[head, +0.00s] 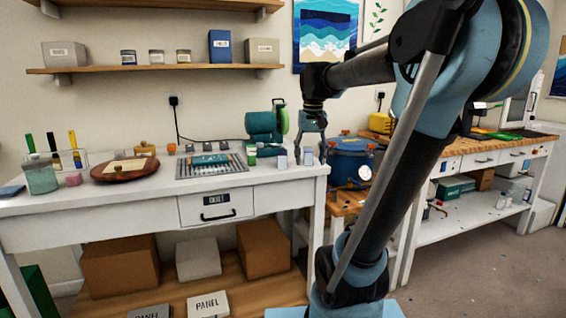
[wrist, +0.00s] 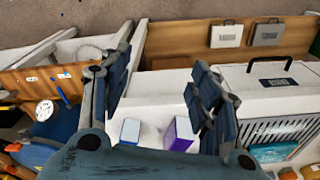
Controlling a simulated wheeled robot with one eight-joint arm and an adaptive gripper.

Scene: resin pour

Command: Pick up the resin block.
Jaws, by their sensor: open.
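Two small pale blocks stand near the right end of the white bench. One block (head: 282,162) is whitish with a bluish tint, and the other block (head: 308,157) is close to my fingertips. In the wrist view they are a white block with bluish sides (wrist: 130,130) and a purple-sided block with a pale top (wrist: 180,133). I cannot tell which is the resin block. My gripper (head: 311,148) points down over the bench end, open and empty. Its fingers show in the wrist view (wrist: 160,85), with both blocks in the lower part of the gap.
A grey rack (head: 212,164) and a teal machine (head: 263,125) stand left of the blocks. A blue pot with a gauge (head: 350,160) is to the right on a lower wooden stand. A round wooden board (head: 125,170) is farther left on the white bench (head: 150,195).

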